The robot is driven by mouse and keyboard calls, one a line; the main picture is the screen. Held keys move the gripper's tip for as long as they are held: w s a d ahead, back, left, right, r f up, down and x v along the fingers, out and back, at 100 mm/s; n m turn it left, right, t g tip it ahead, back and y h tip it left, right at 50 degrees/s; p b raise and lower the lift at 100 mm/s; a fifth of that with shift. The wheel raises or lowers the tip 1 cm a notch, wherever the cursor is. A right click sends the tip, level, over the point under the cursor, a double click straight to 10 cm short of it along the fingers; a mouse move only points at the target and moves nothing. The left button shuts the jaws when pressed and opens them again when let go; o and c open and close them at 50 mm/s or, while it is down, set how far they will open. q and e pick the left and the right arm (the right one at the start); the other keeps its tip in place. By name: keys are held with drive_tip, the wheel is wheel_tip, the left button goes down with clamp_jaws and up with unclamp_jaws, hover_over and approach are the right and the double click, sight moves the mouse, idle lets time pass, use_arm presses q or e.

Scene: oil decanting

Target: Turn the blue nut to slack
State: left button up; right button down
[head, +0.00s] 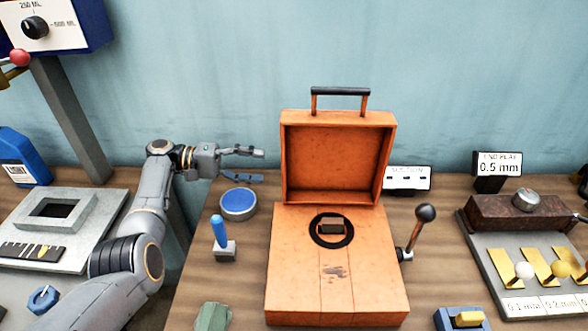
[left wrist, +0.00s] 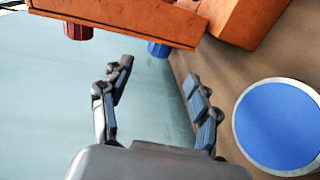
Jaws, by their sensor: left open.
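My left gripper (head: 255,165) is open and empty, left of the raised lid of the orange case (head: 338,158) and above the round blue-topped disc (head: 238,204). Its fingers also show apart in the left wrist view (left wrist: 158,75). There, a small blue cylindrical part (left wrist: 158,48) shows beyond the fingertips under an orange edge, and a dark red one (left wrist: 77,31) is to its left. I cannot tell whether the blue part is the nut. A blue, nut-like piece (head: 43,298) lies at the lower left in the head view, away from the gripper. My right gripper is not in view.
A blue-handled tool (head: 219,236) stands in a grey block below the disc. A black-knobbed lever (head: 420,228) is at the case's right side. A grey plate (head: 92,232) lies left of my arm. The blue-green wall is behind the bench.

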sight(296, 168)
use_arm(q)
drive_tip(key=d, duration=0.3)
drive_tip(key=d+f+p, duration=0.1)
drive_tip(key=d, duration=0.6)
drive_tip(key=shift+w+f+p, duration=0.1)
drive_tip(key=shift+f+p, duration=0.1)
drive_tip(key=shift+p, duration=0.15)
drive_tip(key=shift+a, duration=0.1)
drive_tip(key=shift+c, duration=0.3)
drive_tip(key=c, duration=1.1)
drive_tip(key=shift+r+y+p, duration=0.35)
drive_tip(key=shift+y+p, duration=0.35)
drive_tip(key=shift+p, duration=0.45)
drive_tip(key=y+p, duration=0.3)
drive_tip(key=shift+r+p, duration=0.2)
drive_tip(key=shift+p, duration=0.1)
drive_tip(key=shift+y+p, duration=0.8)
drive_tip(key=shift+p, duration=0.1)
drive_tip(key=shift+d+y+p, duration=0.2)
drive_tip(key=shift+y+p, duration=0.2)
drive_tip(key=shift+f, duration=0.15)
